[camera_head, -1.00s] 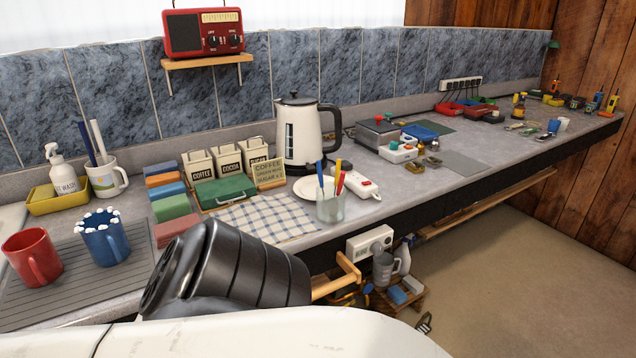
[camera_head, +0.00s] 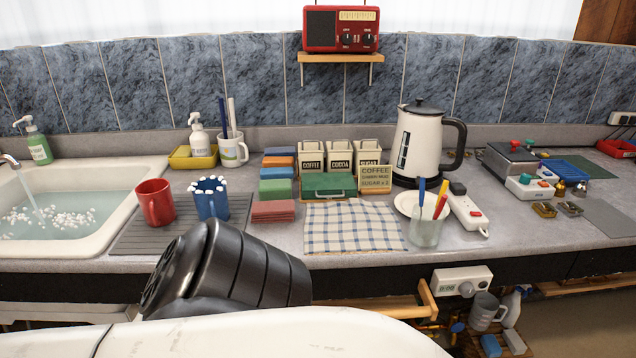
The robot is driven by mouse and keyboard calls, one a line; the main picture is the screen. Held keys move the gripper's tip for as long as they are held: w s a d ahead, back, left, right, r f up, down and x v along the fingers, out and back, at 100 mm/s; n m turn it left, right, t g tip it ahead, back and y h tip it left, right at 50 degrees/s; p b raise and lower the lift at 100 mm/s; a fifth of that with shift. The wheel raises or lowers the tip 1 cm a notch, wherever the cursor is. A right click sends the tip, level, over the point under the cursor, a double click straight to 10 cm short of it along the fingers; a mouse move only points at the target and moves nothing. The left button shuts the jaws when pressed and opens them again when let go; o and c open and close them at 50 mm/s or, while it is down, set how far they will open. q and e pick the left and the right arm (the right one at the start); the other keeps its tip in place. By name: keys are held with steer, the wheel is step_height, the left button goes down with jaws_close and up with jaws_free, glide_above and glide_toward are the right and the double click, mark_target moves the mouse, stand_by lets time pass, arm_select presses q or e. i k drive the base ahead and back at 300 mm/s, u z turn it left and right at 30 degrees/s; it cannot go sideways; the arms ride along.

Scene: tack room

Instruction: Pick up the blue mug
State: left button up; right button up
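The blue mug (camera_head: 211,201) stands on the grey ribbed draining mat (camera_head: 140,238), right of the sink, with white lumps around its rim. Its handle faces the front. A red mug (camera_head: 155,203) stands just left of it on the same mat, a small gap apart. Neither gripper's fingers show.
The sink (camera_head: 112,232) with running water is on the left. Coloured sponges (camera_head: 273,211), a checked cloth (camera_head: 352,228), a white kettle (camera_head: 418,145) and a glass of pens (camera_head: 426,234) stand to the right. A white mug with brushes (camera_head: 233,153) stands behind the blue mug.

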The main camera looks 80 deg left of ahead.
mark_target(209, 196)
steer(key=u, duration=2.35)
